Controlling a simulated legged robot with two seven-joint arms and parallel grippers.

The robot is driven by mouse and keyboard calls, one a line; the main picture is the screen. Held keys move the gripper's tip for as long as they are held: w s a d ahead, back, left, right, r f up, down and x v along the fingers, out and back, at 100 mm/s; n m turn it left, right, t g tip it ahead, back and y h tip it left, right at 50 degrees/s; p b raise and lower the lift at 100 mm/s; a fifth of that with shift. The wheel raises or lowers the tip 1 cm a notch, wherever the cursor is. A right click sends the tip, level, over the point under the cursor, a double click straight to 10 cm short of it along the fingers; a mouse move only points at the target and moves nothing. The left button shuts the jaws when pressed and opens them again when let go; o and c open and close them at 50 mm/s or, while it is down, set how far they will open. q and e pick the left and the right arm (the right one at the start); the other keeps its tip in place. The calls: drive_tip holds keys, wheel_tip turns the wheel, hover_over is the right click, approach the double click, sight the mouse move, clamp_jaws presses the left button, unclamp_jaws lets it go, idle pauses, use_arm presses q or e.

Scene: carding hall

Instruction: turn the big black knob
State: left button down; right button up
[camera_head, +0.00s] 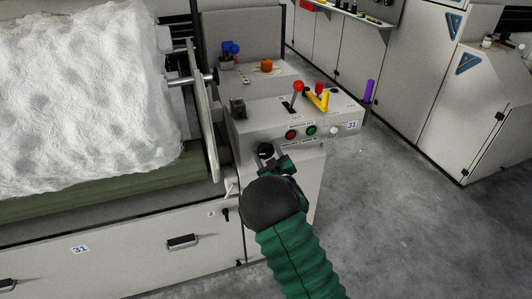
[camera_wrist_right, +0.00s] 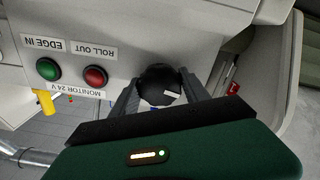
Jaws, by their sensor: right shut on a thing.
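The big black knob (camera_head: 265,150) is on the front of the grey control panel (camera_head: 262,128), left of the red and green buttons. In the right wrist view the knob (camera_wrist_right: 160,85) is round with a white mark and sits between the two fingers. My right gripper (camera_head: 276,162) is at the knob, with its fingers on either side, shut on it. It also shows in the right wrist view (camera_wrist_right: 160,93). My left gripper is not in view.
A red button (camera_head: 292,134) and a green button (camera_head: 311,130) sit close to the right of the knob. Red and yellow levers (camera_head: 318,99) stand on top of the console. A large white fibre roll (camera_head: 85,95) is at left. Open grey floor (camera_head: 410,190) lies at right.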

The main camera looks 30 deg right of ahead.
drive_tip(key=shift+n, duration=0.6)
drive_tip(key=shift+f, duration=0.1)
drive_tip(key=o, duration=1.4)
drive_tip(key=shift+c, duration=0.2)
drive_tip(key=p+v, duration=0.2)
drive_tip(key=v, duration=1.4)
drive_tip(key=shift+s+a, duration=0.25)
drive_tip(key=shift+s, duration=0.1)
